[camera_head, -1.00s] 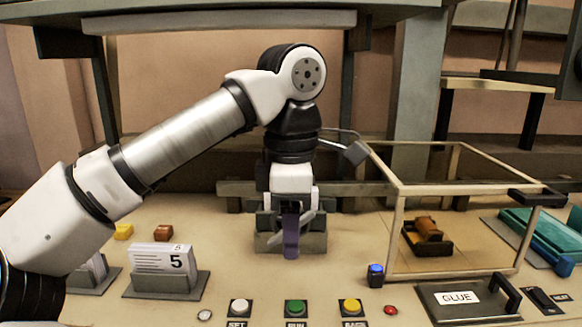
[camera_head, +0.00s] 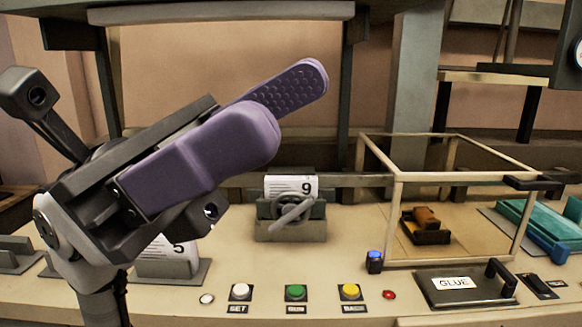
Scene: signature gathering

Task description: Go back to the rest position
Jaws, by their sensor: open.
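My gripper (camera_head: 287,108) is large in the left foreground, raised and tilted up to the right. Its two purple fingers stand apart with nothing between them. It is well clear of the grey clamp fixture (camera_head: 290,231) at the middle of the bench. That fixture holds a stack of white sheets marked 9 (camera_head: 291,187). My gripper and wrist cover part of the white stack marked 5 (camera_head: 165,256) in its grey holder (camera_head: 196,271). The rest of my arm is mostly out of view.
An open glass-sided frame (camera_head: 396,222) stands at right, with an orange-brown object (camera_head: 427,218) inside. A grey shelf (camera_head: 220,14) hangs above.

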